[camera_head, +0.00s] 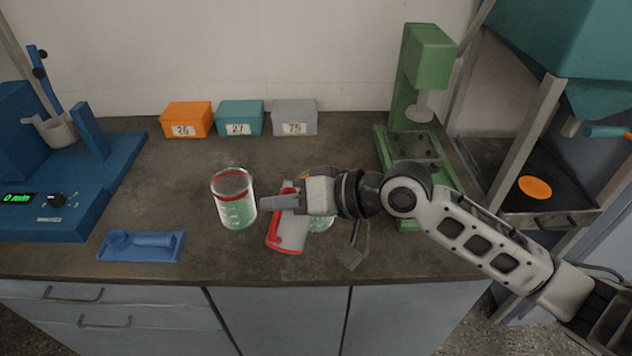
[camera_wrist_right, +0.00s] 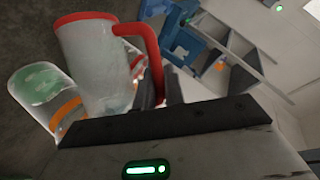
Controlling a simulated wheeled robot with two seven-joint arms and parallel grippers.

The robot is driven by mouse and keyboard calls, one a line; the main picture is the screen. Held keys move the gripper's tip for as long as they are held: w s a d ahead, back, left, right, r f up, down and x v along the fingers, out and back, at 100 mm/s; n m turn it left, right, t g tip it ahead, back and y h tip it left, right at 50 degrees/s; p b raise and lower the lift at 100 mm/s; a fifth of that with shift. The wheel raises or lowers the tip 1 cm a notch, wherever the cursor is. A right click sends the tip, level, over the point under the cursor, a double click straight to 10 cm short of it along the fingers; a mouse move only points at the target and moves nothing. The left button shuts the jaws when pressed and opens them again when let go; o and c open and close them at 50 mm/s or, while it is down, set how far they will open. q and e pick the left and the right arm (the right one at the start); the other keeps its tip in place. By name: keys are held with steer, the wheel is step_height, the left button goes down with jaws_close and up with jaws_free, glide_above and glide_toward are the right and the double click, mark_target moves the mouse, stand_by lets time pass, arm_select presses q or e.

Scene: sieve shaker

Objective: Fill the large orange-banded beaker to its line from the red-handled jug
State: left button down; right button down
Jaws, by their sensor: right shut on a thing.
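The red-handled jug (camera_head: 274,233) is pale with a red rim and handle. My right gripper (camera_head: 290,200) is shut on it; the wrist view (camera_wrist_right: 160,95) shows the jaws at the red handle (camera_wrist_right: 143,45). In the head view that beaker (camera_head: 321,224) is mostly hidden by my gripper and the jug. I cannot tell its fill level or whether liquid is flowing. My left gripper is out of view.
A red-marked beaker (camera_head: 234,205) with green contents stands left of the jug. A blue tray (camera_head: 142,247) lies farther left, near the blue shaker (camera_head: 60,205). Three labelled boxes (camera_head: 240,118) line the wall. A green press (camera_head: 428,60) stands behind my right arm. A grey scoop-like thing (camera_head: 352,252) lies in front.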

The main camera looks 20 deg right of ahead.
steer(key=shift+w+d+r+m+g+y+b, duration=0.15)
steer(key=shift+w+d+r+m+y+b, duration=0.1)
steer(key=shift+r+m, duration=0.15)
steer(key=shift+w+d+r+m+g+y+b, duration=0.2)
steer(key=shift+w+r+m+y+b, duration=0.15)
steer(key=shift+r, duration=0.2)
steer(key=shift+w+d+r+m+g+y+b, duration=0.15)
steer(key=shift+w+d+r+m+y+b, duration=0.1)
steer(key=shift+r+m, duration=0.15)
stand_by(2.6)
